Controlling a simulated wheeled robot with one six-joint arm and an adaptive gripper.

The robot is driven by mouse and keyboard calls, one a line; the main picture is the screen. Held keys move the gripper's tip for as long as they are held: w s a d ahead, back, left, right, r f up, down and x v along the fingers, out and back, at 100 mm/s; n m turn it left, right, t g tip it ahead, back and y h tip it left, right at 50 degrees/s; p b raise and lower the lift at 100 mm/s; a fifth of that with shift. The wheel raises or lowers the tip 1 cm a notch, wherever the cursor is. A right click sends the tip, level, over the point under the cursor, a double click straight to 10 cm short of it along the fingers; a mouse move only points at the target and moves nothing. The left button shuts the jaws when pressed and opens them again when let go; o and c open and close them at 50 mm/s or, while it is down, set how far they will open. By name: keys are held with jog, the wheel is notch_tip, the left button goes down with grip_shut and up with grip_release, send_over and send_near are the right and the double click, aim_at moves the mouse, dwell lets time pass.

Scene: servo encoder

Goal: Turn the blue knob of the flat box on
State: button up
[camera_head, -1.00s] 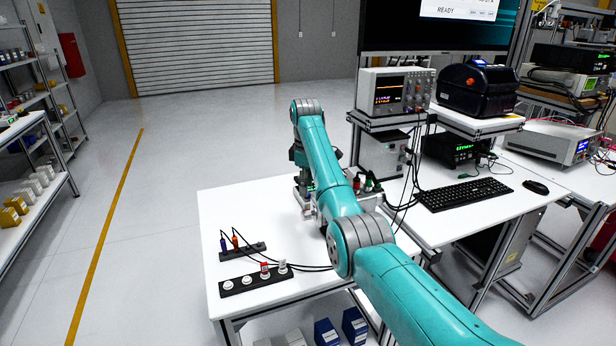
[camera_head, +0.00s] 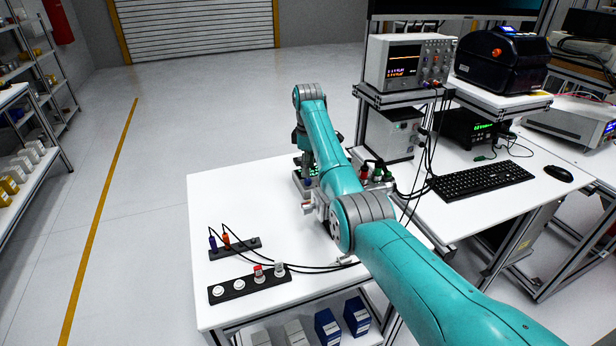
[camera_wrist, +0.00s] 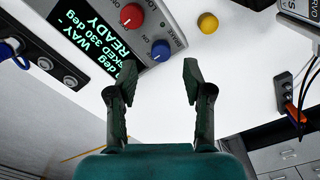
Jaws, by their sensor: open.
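The flat box fills the upper left of the wrist view, with a grey top (camera_wrist: 112,12), a dark display with green text, a red knob (camera_wrist: 131,15) and a blue knob (camera_wrist: 160,50). The blue knob is beside the word BRAKE and ON/OFF marks. My gripper (camera_wrist: 158,72) is open; its two dark fingers show on either side below the blue knob in the picture, with nothing between them. I cannot tell whether they touch the box. In the head view my arm partly hides the box (camera_head: 297,180).
A yellow round thing (camera_wrist: 206,22) lies right of the box in the wrist view. A black strip with white and red-topped pieces (camera_head: 248,283) and a smaller strip with plugs and cables lie on the front left of the white table (camera_head: 215,190). The table's left part is mostly clear.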

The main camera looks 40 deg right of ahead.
aim_at(308, 180)
jog(key=shift+f, duration=2.15)
jog(key=shift+a, duration=0.1)
grip_shut()
